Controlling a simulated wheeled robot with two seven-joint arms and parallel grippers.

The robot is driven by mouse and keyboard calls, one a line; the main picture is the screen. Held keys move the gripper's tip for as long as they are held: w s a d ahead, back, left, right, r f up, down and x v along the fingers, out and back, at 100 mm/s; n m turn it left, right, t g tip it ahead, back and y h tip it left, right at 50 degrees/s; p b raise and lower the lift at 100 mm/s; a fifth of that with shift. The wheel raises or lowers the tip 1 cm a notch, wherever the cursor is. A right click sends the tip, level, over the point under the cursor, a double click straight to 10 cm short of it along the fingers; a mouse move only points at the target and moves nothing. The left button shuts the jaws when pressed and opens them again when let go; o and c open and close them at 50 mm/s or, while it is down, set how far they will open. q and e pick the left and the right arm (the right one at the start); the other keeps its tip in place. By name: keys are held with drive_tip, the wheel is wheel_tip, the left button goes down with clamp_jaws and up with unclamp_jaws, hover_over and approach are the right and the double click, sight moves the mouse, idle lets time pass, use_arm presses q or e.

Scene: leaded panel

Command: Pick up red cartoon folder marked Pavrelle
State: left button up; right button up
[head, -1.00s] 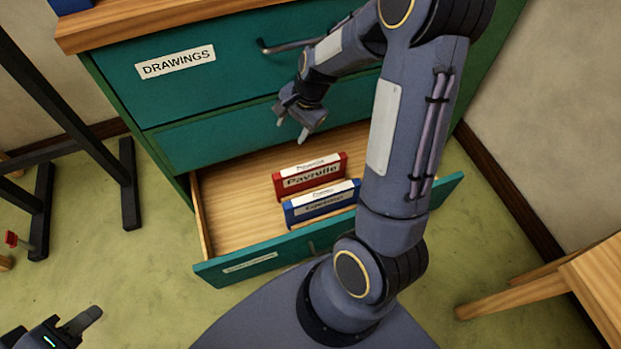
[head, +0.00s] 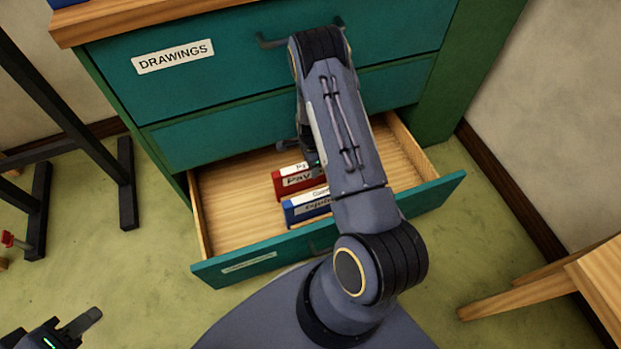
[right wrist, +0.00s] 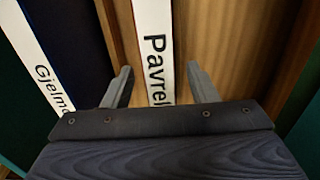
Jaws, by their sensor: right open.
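The red folder marked Pavrelle (head: 281,186) stands in the open drawer, its right part hidden by my right arm in the head view. In the right wrist view its white label (right wrist: 158,45) reads "Pavrel", the rest cut off by the gripper body. My right gripper (right wrist: 161,80) is open, one finger on each side of the label, with gaps showing; I cannot tell how deep the fingers reach. In the head view my right arm hides most of it. My left gripper (head: 72,333) is at the bottom left corner, partly out of frame, away from the drawer.
A blue folder (head: 290,214) stands just in front of the red one; its label starts "Gjelm" in the right wrist view (right wrist: 45,75). The open drawer (head: 225,205) is bare to the left. A wooden table or stool (head: 590,275) stands at right, a dark stand (head: 85,140) at left.

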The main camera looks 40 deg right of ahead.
wheel_tip(320, 180, down, 4)
drive_tip(key=shift+r+b, duration=0.15)
drive_tip(key=shift+b, duration=0.45)
drive_tip(key=shift+r, duration=0.1)
clamp_jaws()
